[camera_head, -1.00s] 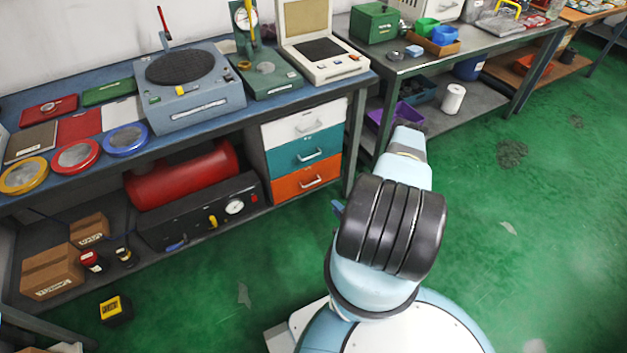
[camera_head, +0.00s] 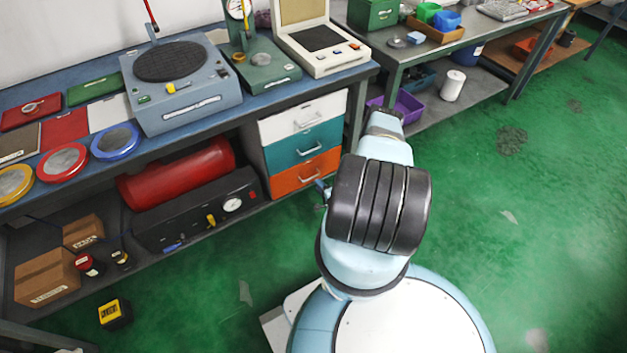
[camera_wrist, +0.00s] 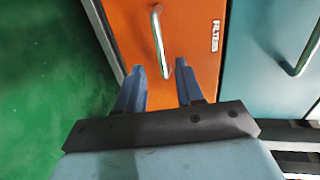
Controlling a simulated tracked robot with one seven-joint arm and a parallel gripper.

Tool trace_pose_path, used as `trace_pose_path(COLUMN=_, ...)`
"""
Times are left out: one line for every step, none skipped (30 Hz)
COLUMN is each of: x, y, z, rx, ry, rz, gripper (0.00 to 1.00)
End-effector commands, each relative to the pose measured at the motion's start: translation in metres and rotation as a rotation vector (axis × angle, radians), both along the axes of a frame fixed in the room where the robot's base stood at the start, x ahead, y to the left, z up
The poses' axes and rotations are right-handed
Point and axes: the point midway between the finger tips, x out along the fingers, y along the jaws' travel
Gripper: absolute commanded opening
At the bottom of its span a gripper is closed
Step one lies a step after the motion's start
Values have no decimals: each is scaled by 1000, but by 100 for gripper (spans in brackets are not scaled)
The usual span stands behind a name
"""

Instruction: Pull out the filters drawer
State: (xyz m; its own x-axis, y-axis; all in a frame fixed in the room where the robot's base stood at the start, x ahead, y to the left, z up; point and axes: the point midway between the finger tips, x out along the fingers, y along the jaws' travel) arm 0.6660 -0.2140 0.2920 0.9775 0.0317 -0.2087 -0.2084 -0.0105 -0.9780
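The filters drawer is the orange front (camera_head: 305,172), the lowest of three drawers under the blue bench in the head view. In the wrist view the orange front (camera_wrist: 190,30) carries a white label reading FILTERS and a metal bar handle (camera_wrist: 159,42). My gripper (camera_wrist: 158,68) is open, its two blue fingers pointing at the lower end of the handle. I see nothing between the fingers except the handle's end; whether they reach around it I cannot tell. In the head view my arm hides most of the gripper. The drawer looks closed.
Above it are a teal drawer (camera_head: 303,143) and a white drawer (camera_head: 303,115), both closed. A bench leg (camera_head: 356,120) stands just right of the drawers. A black unit with a gauge (camera_head: 195,212) sits at left. Green floor is free in front.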

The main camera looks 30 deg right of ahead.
Motion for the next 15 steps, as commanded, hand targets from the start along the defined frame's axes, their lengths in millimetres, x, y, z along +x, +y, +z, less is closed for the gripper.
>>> trace_pose_path(x=9, y=1, z=-2, rx=-1, ry=0, rz=0, gripper=37)
trace_pose_path(x=14, y=1, z=-3, rx=-1, ry=-1, rz=0, gripper=37)
trace_pose_path(x=21, y=1, z=-4, rx=-1, ry=-1, rz=1, gripper=37)
trace_pose_path(x=25, y=1, z=-5, rx=-1, ry=-1, rz=1, gripper=37)
trace_pose_path(x=30, y=1, z=-6, rx=-1, ry=-1, rz=1, gripper=37)
trace_pose_path(x=35, y=2, z=-7, rx=0, ry=0, rz=1, gripper=37)
trace_pose_path(x=39, y=2, z=-8, rx=0, ry=-1, rz=1, gripper=37)
trace_pose_path(x=42, y=2, z=-9, rx=0, ry=-1, rz=1, gripper=37)
trace_pose_path(x=46, y=2, z=-10, rx=0, ry=1, rz=1, gripper=37)
trace_pose_path(x=49, y=2, z=-11, rx=0, ry=1, rz=1, gripper=37)
trace_pose_path(x=51, y=2, z=-12, rx=0, ry=1, rz=0, gripper=37)
trace_pose_path(x=54, y=2, z=-12, rx=0, ry=1, rz=-1, gripper=37)
trace_pose_path(x=56, y=2, z=-12, rx=0, ry=0, rz=-1, gripper=37)
trace_pose_path(x=57, y=2, z=-12, rx=0, ry=1, rz=-1, gripper=37)
trace_pose_path(x=58, y=2, z=-13, rx=0, ry=1, rz=-1, gripper=37)
